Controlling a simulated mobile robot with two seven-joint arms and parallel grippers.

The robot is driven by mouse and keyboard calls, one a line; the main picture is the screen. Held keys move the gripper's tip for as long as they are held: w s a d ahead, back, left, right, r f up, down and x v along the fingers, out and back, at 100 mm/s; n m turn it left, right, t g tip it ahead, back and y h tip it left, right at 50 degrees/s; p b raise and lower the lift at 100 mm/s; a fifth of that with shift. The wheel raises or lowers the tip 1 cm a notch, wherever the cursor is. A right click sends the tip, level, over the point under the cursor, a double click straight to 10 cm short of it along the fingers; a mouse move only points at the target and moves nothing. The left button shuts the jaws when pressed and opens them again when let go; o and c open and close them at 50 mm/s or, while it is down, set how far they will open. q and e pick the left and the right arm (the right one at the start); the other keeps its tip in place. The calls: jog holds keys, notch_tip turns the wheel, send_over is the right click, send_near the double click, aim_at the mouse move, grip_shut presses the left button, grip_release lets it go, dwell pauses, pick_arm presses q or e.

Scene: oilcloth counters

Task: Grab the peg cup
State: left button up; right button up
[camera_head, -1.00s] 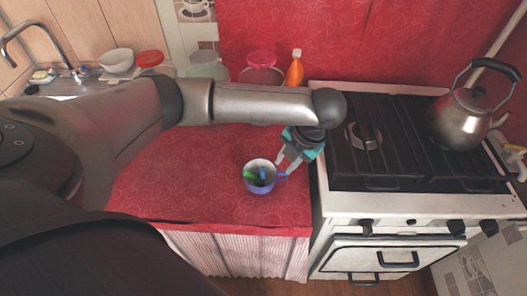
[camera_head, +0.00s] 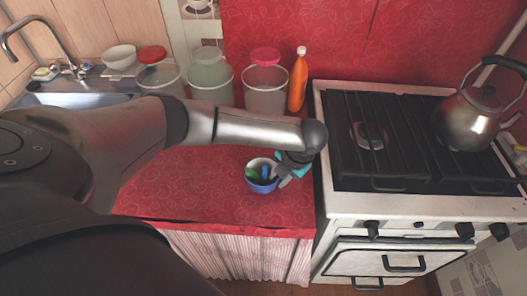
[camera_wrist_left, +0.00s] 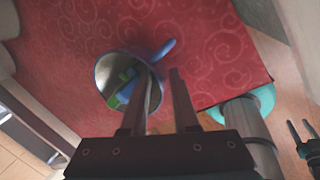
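The peg cup (camera_head: 262,187) is a blue cup with green and blue pegs inside, upright on the red counter. It also shows in the left wrist view (camera_wrist_left: 101,79), its blue handle pointing up and right. My left gripper (camera_head: 284,180) is at the cup's right side. In the left wrist view its two fingers (camera_wrist_left: 163,75) are apart. The left finger overlaps the cup's rim and the right one is outside the cup, below the handle. I cannot tell whether either touches it. A small two-pronged gripper, seemingly my right one (camera_wrist_left: 299,128), shows at that view's right edge, prongs apart.
A stove (camera_head: 330,203) with a kettle (camera_head: 466,120) stands right of the counter. Clear containers (camera_head: 265,92) and an orange bottle (camera_head: 298,82) stand behind my arm. A sink (camera_head: 75,92) is at the far left. The counter's front (camera_head: 200,207) is clear.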

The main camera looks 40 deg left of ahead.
pick_arm(q)
jog(key=shift+c, duration=0.3)
grip_shut()
dwell(1.0)
